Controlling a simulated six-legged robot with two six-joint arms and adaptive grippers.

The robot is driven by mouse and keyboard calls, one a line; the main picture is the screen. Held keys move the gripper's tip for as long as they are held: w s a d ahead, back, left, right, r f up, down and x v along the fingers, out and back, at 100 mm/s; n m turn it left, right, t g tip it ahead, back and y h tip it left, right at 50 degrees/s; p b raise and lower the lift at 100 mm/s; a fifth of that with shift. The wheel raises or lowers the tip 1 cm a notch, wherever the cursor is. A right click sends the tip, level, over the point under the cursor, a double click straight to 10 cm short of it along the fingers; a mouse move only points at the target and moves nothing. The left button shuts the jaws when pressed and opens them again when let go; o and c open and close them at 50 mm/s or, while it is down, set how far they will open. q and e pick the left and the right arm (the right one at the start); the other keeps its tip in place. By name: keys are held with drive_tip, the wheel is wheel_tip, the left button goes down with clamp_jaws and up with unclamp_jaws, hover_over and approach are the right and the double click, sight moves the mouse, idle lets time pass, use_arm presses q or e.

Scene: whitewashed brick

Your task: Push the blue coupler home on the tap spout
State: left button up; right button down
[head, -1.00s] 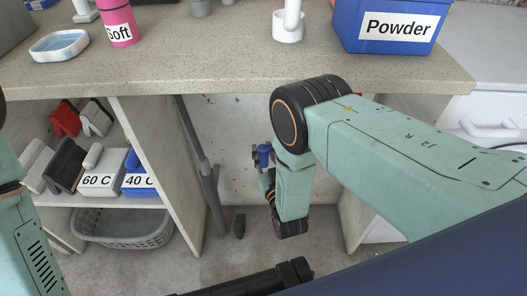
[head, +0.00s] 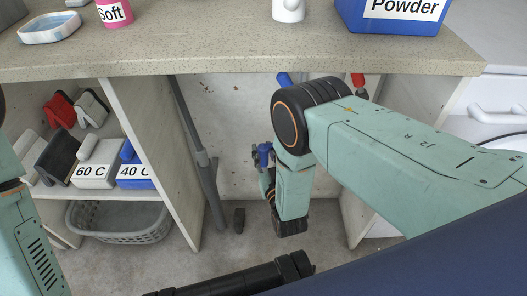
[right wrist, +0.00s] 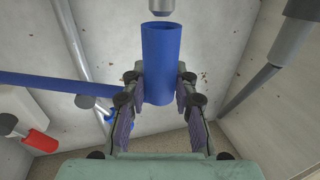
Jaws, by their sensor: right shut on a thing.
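The blue coupler (right wrist: 160,62) is an upright tube between the fingers of my right gripper (right wrist: 161,85) in the right wrist view. The gripper is shut on it. The grey end of the tap spout (right wrist: 162,7) shows at the top edge, in line with the coupler's upper end; a small gap seems to part them. In the head view the coupler (head: 264,152) is small, held below the counter by the right gripper (head: 262,165), partly hidden by my arm. The spout is hidden there. My left arm shows at the left edge, its gripper out of frame.
A grey pipe (right wrist: 265,85) stands right. The counter (head: 220,58) overhangs the arm; a side panel (head: 150,160) and shelf with labelled boxes are left.

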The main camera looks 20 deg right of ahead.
sight(265, 164)
drive_tip(key=shift+f+b, duration=1.6)
drive_tip(key=shift+f, duration=0.3)
drive_tip(key=c, duration=1)
unclamp_jaws()
drive_tip(key=shift+s, duration=0.1)
drive_tip(key=shift+s, duration=3.7)
